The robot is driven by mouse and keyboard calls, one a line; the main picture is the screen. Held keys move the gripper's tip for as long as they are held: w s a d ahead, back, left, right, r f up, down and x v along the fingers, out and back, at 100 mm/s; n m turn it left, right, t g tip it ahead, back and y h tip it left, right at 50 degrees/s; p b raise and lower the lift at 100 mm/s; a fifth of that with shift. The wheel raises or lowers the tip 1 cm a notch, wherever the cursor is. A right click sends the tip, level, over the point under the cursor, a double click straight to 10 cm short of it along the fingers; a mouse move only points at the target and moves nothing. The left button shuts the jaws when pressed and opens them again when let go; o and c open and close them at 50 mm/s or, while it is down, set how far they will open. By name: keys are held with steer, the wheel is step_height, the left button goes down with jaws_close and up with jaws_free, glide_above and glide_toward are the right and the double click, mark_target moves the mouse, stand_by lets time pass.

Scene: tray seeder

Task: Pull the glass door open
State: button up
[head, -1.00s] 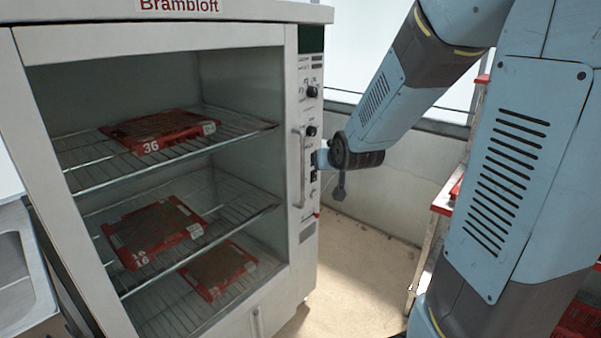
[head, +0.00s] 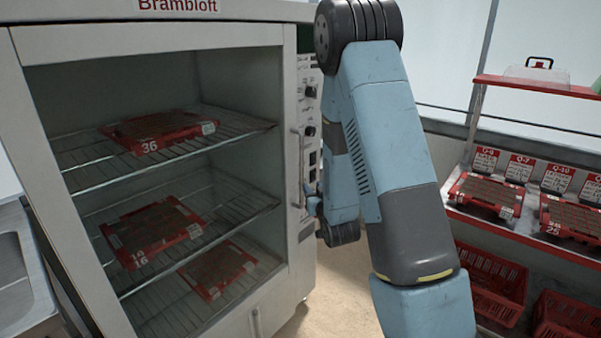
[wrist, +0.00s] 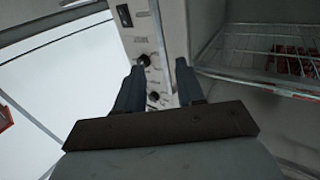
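The glass door (head: 150,40) of the white cabinet looks shut, with trays showing through its pane. Its vertical bar handle (head: 297,168) is on the right side of the door frame. My gripper (head: 313,206) is mostly hidden by my arm in the head view, with blue finger parts showing close to the lower end of the handle. In the wrist view, the two fingers of my gripper (wrist: 161,66) are apart, with a pale upright strip between them. I cannot tell whether that strip is the handle or the door edge, nor whether the fingers touch it.
A control panel (head: 310,100) with black knobs is right of the door. Red seed trays (head: 160,130) sit on wire racks inside. A metal sink (head: 20,265) stands at the left. A shelf (head: 560,245) with trays and red crates (head: 490,290) is at the right.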

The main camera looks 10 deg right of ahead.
mark_target(302, 171)
steer(key=w, duration=1.3)
steer(key=shift+w+a+f, duration=0.1)
steer(key=shift+w+a, duration=0.2)
steer(key=shift+w, duration=0.05)
jaws_close()
steer(key=shift+d, duration=0.1)
